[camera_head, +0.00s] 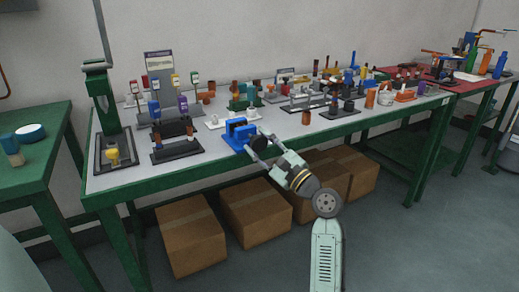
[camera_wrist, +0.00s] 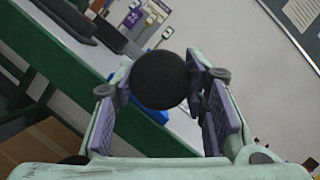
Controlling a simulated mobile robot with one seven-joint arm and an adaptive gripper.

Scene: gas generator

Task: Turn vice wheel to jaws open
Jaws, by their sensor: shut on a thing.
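The blue vice (camera_head: 238,130) stands at the front edge of the green-framed table, left of the middle. In the wrist view the vice wheel (camera_wrist: 160,80) is a black round disc that hides most of the vice behind it. A bit of blue vice body (camera_wrist: 152,114) shows below the wheel. My gripper (camera_head: 259,143) reaches in from the front right. Its two purple-padded fingers are shut on the wheel from both sides. How far the vice jaws stand apart cannot be made out.
Crowded fixtures and coloured parts fill the table (camera_head: 210,166) behind and right of the vice. A black stand (camera_head: 177,152) sits close on its left. A tall green press (camera_head: 98,90) stands at the left end. Cardboard boxes (camera_head: 255,215) lie beneath. The floor in front is free.

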